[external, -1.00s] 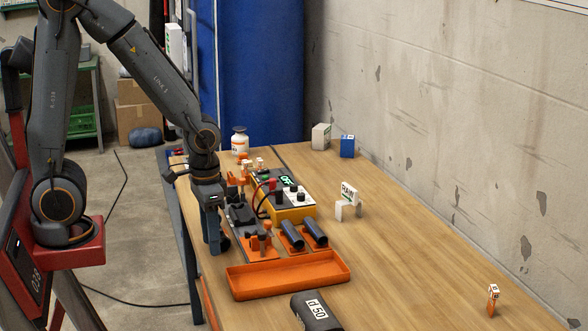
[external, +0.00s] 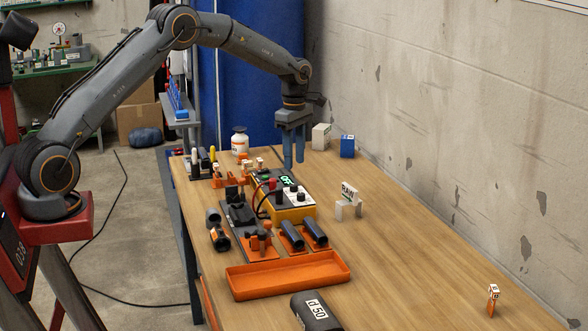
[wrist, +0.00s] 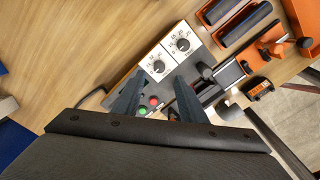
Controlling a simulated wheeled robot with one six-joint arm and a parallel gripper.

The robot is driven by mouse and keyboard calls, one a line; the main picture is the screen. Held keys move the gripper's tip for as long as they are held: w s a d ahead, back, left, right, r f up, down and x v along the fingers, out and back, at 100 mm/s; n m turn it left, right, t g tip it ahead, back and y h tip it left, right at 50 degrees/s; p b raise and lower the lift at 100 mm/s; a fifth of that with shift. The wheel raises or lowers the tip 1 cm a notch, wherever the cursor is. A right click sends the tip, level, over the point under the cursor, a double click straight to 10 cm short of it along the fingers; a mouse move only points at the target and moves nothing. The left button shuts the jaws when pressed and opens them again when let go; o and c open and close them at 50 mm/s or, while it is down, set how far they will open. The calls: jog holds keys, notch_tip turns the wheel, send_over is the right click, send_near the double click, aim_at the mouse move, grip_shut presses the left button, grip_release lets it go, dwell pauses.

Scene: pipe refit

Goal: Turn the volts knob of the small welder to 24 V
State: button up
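The small welder (external: 293,213) is a yellow-orange box with a dark and white top, a small lit green display and dark knobs. In the wrist view its white panels carry one round knob (wrist: 158,66) and another round knob (wrist: 183,44), each with a printed scale. The lettering is too small to tell which is volts or where the pointers stand. My gripper (external: 294,163) points down above the table just behind the welder, fingers apart and empty. In the wrist view my gripper (wrist: 158,76) has its fingertips around the nearer knob in the picture, apparently still above it.
Red and green buttons (wrist: 147,105) sit beside the panels. An orange tray (external: 288,276) and dark cylinders in orange holders (external: 303,236) lie in front. The table's right side is mostly clear.

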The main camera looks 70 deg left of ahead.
aim_at(294, 185)
jog(key=shift+f+p, duration=1.15)
jog(key=shift+f, duration=2.7)
grip_shut()
jog(key=shift+w+m+b, duration=0.1)
jog(key=shift+m+b, duration=0.25)
jog(key=shift+m, duration=0.05)
jog(key=m+b, duration=0.2)
jog(key=m, duration=0.1)
jog(key=shift+m, duration=0.3)
jog(key=shift+m+b, duration=0.8)
jog(key=shift+m, duration=1.3)
